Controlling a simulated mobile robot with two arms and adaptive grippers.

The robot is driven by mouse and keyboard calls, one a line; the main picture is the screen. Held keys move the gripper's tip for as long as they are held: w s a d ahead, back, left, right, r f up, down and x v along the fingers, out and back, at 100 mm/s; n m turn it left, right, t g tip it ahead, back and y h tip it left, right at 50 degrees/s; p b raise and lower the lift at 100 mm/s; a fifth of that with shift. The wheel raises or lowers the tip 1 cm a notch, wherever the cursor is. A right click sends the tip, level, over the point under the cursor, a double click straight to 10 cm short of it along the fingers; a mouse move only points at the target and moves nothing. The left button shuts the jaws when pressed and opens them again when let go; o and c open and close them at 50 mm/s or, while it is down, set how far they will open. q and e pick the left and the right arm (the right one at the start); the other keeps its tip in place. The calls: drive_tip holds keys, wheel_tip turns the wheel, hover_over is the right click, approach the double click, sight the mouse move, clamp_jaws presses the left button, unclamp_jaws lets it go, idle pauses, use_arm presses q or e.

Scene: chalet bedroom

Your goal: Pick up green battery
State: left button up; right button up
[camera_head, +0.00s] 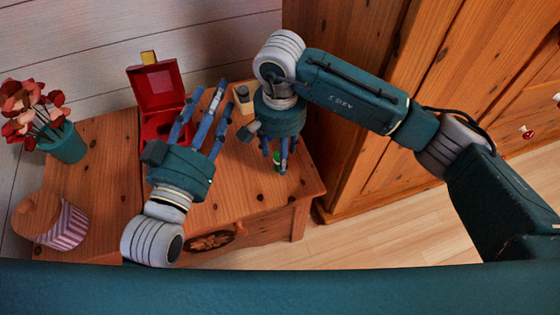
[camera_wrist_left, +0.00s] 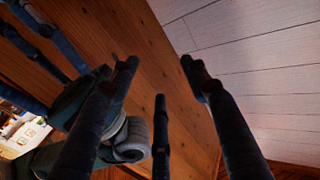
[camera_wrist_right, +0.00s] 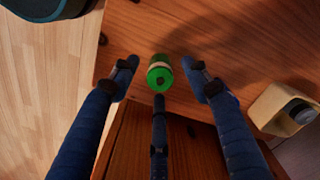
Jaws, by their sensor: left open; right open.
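The green battery (camera_wrist_right: 160,74) stands on the wooden table in the right wrist view, between the spread fingers of my right gripper (camera_wrist_right: 164,78). It has a pale band below its green top. In the head view only a bit of green (camera_head: 277,157) shows among the fingers of my right gripper (camera_head: 280,158), which points down over the right part of the table. My right gripper is open. My left gripper (camera_head: 212,103) is open and empty over the middle of the table, its fingers pointing toward the back wall. In the left wrist view nothing is between its fingers (camera_wrist_left: 160,85).
An open red box (camera_head: 156,88) stands at the table's back. A pale holder (camera_head: 244,99) with a dark-topped item is right of it. A flower pot (camera_head: 66,143) and a striped pot (camera_head: 65,225) are at left. A wooden cabinet (camera_head: 350,145) stands right of the table.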

drive_tip(key=shift+f, duration=0.9)
clamp_jaws()
use_arm(q)
wheel_tip(320, 180, up, 2)
drive_tip(key=shift+s+d+r+t, duration=0.1)
drive_tip(key=shift+s+r+t, duration=0.05)
drive_tip(key=shift+t, duration=0.45)
